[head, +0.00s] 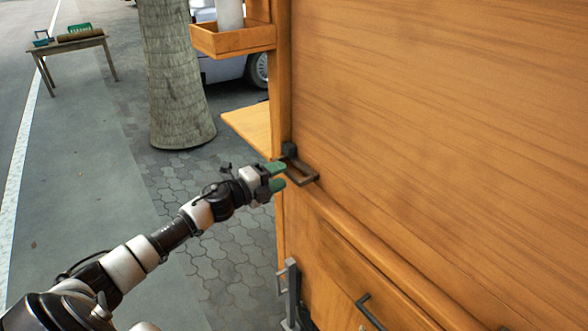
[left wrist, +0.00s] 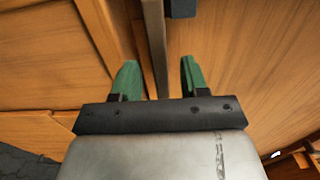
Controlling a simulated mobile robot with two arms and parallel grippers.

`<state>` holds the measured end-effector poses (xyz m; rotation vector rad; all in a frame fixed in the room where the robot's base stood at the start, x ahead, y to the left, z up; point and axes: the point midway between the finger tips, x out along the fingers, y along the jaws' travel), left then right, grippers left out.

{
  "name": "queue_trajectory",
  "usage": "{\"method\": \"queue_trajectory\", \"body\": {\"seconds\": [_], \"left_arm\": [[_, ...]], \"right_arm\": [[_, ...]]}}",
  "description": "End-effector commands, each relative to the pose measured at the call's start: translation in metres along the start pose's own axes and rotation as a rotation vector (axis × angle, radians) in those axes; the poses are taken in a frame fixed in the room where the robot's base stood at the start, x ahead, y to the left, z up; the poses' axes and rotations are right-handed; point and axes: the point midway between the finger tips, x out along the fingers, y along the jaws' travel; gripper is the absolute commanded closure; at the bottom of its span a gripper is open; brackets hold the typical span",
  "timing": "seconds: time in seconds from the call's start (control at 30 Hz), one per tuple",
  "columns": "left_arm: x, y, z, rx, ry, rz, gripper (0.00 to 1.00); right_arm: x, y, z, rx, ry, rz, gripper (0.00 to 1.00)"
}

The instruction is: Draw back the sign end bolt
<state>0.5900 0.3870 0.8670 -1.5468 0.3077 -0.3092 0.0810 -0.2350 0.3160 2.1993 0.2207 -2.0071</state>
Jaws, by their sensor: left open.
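The bolt (head: 304,178) is a dark metal bar with a bent handle, on the left edge of the wooden cart panel (head: 430,100). A dark block (head: 289,149) sits at its upper end. My left gripper (head: 281,176) is open, with its green fingertips just left of the bolt handle. In the left wrist view, a grey metal bar (left wrist: 155,45) runs up between the two open green fingers (left wrist: 157,78), with a gap on each side. A dark block (left wrist: 182,8) shows at the top edge there. I cannot tell exact contact. My right gripper is not in view.
A drawer handle (head: 370,312) and a grey metal latch (head: 290,292) are lower on the cart. A wooden shelf (head: 250,128) and tray (head: 232,40) stick out left. A tree trunk (head: 177,85) and a table (head: 75,45) stand beyond; pavement between is clear.

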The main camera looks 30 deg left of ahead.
Motion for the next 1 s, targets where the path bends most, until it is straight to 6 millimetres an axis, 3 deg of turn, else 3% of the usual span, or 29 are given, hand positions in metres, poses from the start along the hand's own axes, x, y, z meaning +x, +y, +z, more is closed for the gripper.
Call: {"method": "queue_trajectory", "body": {"seconds": [0.1, 0.3, 0.67, 0.97, 1.0], "left_arm": [[0.021, -0.002, 0.0, -0.002, -0.001, -0.003, 0.56], [0.043, 0.0, 0.0, -0.003, -0.001, -0.001, 0.56], [0.049, 0.001, 0.0, -0.002, 0.0, 0.001, 0.56], [0.049, 0.001, 0.0, -0.002, -0.001, 0.001, 0.99], [0.049, 0.001, 0.0, -0.002, -0.001, 0.001, 1.0]], "right_arm": [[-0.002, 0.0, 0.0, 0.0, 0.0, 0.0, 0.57], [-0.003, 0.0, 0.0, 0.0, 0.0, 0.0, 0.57], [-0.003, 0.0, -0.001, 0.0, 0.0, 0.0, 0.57], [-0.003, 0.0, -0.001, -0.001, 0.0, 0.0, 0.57], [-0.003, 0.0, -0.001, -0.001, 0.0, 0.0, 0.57]]}}
